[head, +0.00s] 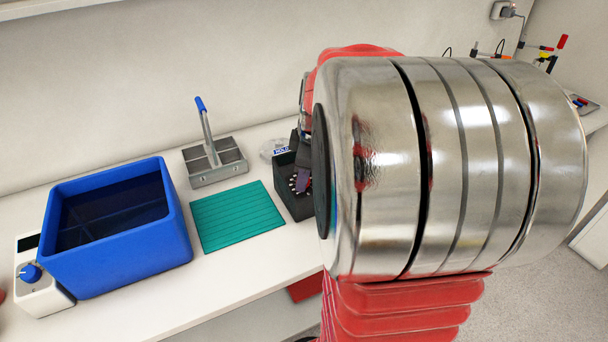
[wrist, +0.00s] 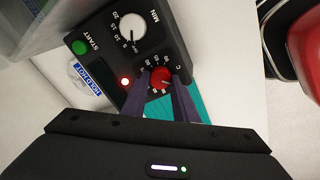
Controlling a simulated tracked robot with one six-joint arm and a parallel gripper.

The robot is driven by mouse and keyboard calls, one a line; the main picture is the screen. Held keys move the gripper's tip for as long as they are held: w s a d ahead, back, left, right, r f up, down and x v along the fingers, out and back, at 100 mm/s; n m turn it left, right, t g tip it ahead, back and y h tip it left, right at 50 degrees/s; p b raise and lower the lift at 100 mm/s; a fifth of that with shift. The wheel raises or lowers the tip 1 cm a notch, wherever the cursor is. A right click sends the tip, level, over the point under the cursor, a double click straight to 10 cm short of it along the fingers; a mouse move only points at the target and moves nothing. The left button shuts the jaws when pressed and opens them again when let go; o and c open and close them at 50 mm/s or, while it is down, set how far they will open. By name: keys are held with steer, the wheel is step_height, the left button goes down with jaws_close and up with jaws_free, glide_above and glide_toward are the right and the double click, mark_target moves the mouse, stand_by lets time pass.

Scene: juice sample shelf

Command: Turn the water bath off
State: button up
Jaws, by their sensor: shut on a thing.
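The black control box (wrist: 110,50) fills the upper middle of the wrist view. It has a red knob (wrist: 160,76) with a number scale marked C, a white MIN dial (wrist: 131,27), a green START button (wrist: 79,47) and a lit red lamp (wrist: 125,81). My gripper (wrist: 161,86) is shut on the red knob, one dark finger on each side. In the head view the box (head: 292,192) is partly hidden by my arm. A blue tub (head: 130,255) of dark liquid stands at left, beside a white unit (head: 40,300) with a blue knob (head: 30,273).
A teal ridged mat (head: 238,215) lies between the tub and the black box. A clear round item (head: 273,147) is behind the box. My arm hides the bench's right part.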

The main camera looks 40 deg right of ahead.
steer(key=shift+s+f, duration=0.2)
stand_by(0.3)
steer(key=o, duration=1.1)
steer(key=shift+r, duration=0.15)
steer(key=shift+c, duration=0.2)
steer(key=shift+w, duration=0.1)
steer(key=d+v, duration=0.1)
steer(key=v, duration=1.2)
steer(key=shift+a+r, duration=0.35)
steer(key=shift+a, duration=0.15)
